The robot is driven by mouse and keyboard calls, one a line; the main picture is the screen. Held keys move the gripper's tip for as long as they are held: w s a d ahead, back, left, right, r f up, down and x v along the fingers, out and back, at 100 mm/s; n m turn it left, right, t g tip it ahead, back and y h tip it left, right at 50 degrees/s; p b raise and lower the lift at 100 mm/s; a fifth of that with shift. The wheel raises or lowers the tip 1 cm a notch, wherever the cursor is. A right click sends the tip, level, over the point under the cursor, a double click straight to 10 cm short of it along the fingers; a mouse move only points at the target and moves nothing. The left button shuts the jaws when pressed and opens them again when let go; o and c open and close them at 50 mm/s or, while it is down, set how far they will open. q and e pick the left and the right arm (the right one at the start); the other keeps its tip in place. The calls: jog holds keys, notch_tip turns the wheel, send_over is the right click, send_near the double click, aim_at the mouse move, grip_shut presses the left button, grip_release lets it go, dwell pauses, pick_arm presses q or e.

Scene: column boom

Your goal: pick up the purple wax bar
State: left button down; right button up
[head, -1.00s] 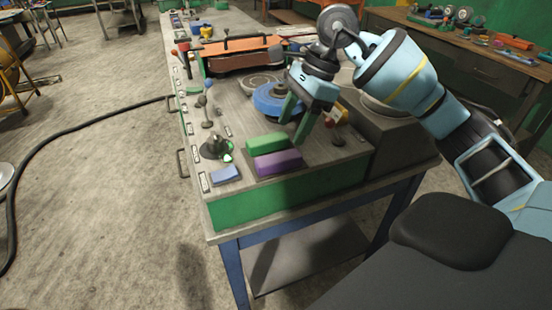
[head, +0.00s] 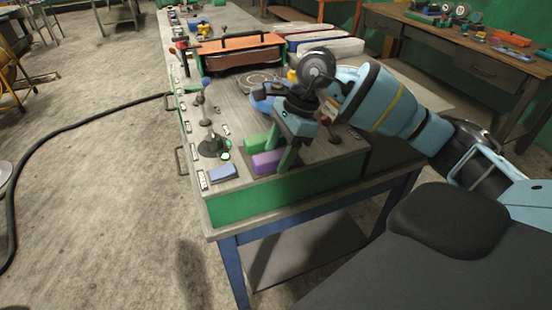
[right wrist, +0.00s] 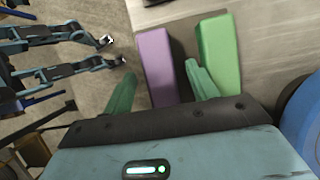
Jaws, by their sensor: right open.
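The purple wax bar (head: 264,163) lies on the near end of the workbench, beside a green bar (head: 256,143). My right gripper (head: 279,157) is open and low over the purple bar, with its green fingers pointing down. In the right wrist view, the purple bar (right wrist: 157,62) shows between the spread fingers (right wrist: 162,84), and the green bar (right wrist: 218,52) lies just past the right finger. The fingers partly hide both bars in the head view. I cannot tell whether either finger touches the purple bar. My left gripper is not in view.
A blue bar (head: 222,173) lies at the bench's near left corner, by a small dark stand (head: 212,146). A blue disc (right wrist: 302,112) is close to the gripper's right in the wrist view. An orange-framed machine (head: 238,43) stands farther back.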

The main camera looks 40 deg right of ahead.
jog(key=shift+f, duration=0.25)
dwell(0.4)
jog(key=shift+c, duration=0.5)
jog(key=c, duration=1)
